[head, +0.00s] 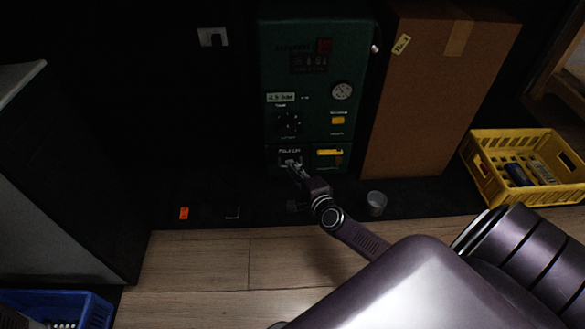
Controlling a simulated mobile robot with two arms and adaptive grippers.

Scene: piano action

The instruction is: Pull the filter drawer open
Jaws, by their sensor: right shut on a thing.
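A dark green machine (312,105) stands at the back centre, with a dial, a gauge and a yellow button on its front. The filter drawer (283,153) is at the lower left of its front, beside a panel with a yellow bar (329,152). My right arm reaches in from the lower right. My right gripper (291,163) is at the drawer's front and shut on its handle. The handle is mostly hidden by the fingers. I cannot tell how far the drawer stands out.
A tall cardboard box (425,100) stands right of the machine. A yellow crate (486,185) with items sits further right, a blue crate (95,312) at lower left. A metal tin (376,203) and a small orange item (184,213) lie on the dark mat (260,210).

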